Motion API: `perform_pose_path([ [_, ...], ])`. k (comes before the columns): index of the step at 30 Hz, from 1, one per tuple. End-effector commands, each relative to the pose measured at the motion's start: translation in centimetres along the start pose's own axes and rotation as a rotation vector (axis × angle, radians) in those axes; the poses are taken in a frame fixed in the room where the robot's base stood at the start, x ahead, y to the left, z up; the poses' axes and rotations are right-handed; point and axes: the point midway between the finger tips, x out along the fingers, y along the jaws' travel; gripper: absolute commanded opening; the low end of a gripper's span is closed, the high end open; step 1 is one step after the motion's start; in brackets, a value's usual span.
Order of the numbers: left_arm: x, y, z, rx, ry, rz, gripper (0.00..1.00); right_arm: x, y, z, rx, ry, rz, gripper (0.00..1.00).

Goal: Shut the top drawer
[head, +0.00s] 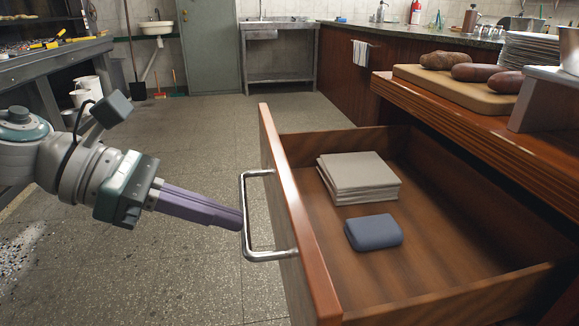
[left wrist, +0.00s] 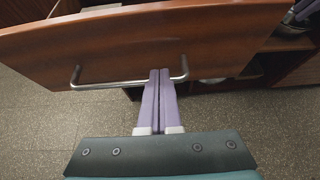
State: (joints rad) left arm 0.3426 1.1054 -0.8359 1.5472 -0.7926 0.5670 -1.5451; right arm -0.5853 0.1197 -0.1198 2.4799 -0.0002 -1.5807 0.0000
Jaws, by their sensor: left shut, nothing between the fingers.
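The top drawer (head: 315,272) is pulled out of the wooden counter and stands wide open in the head view. Its front (left wrist: 140,38) fills the upper part of the left wrist view. A silver bar handle (head: 245,218) is fixed to the drawer front, and it also shows in the left wrist view (left wrist: 103,86). My left gripper (head: 240,222) is shut and empty, its purple fingers (left wrist: 158,76) pointing at the drawer front. The fingertips are at the handle bar; I cannot tell whether they touch it.
Inside the drawer lie a stack of pale napkins (head: 358,177) and a blue-grey block (head: 374,232). A cutting board (head: 455,91) with sausages or loaves sits on the counter above. Open tiled floor (head: 190,265) lies left of the drawer.

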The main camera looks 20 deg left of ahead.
Motion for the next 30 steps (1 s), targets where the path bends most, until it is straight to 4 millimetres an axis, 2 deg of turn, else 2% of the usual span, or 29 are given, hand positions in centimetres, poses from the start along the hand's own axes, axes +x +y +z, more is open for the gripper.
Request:
perform_pose_path([
  [3,2.1,0.0,0.1,-0.001,-0.004,-0.001,0.00,0.0,0.0,0.0,0.000,0.000,0.000,0.38],
  [9,4.0,0.0,0.0,-0.003,-0.001,0.002,0.00,0.1,0.0,0.0,0.000,0.002,0.000,0.38],
  [24,4.6,0.0,0.1,-0.003,-0.001,0.000,0.00,0.1,0.0,-0.2,-0.001,0.006,0.001,0.38],
  [30,6.0,0.0,1.1,-0.001,-0.004,0.000,0.00,-0.1,0.0,-0.2,-0.001,0.006,0.001,0.38],
])
